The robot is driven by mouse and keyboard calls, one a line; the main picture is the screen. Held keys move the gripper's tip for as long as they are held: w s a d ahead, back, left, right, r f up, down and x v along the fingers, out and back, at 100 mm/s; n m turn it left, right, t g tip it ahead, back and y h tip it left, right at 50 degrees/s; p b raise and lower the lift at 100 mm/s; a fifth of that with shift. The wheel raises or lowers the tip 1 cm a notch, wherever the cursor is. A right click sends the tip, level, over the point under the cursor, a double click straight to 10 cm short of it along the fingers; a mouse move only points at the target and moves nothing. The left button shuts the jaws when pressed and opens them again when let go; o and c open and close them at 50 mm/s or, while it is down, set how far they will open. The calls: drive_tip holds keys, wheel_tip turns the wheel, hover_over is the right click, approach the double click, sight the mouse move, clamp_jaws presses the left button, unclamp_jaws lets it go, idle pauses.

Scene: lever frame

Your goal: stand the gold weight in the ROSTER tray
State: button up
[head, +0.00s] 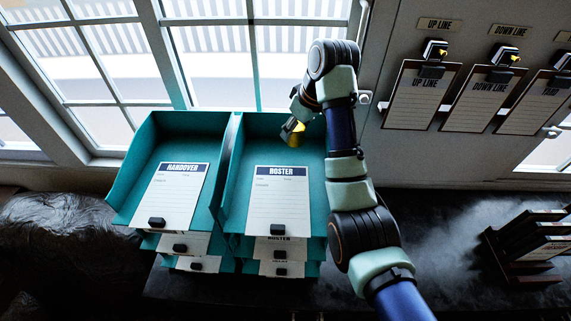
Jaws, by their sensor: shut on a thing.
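My gripper (295,128) is over the back of the ROSTER tray (231,190), near its rear right corner. It is shut on the gold weight (289,132), of which only a small yellow part shows. The rest of the weight is hidden by my gripper and wrist. I cannot tell whether the weight touches the tray. The ROSTER tray is teal and holds a white ROSTER sheet (279,200) with a small black block (262,229) at its front edge.
The teal HANDOVER tray (137,155) stands directly left, with more trays stacked below both. A window (215,70) is behind. Clipboards (420,97) hang on the right wall. A dark rack (525,250) stands at far right. The dark top (445,260) between is clear.

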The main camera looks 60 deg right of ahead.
wheel_tip(320, 180, down, 2)
drive_tip(key=shift+a+f, duration=0.1)
drive_tip(key=shift+f, duration=0.15)
drive_tip(key=shift+f+p, duration=0.7)
drive_tip(key=shift+f, duration=1.3)
drive_tip(key=o, duration=1.4)
drive_tip(key=shift+f, duration=0.15)
drive_tip(key=shift+r, duration=0.3)
drive_tip(key=shift+v, duration=2.55)
drive_tip(key=shift+s, duration=0.1)
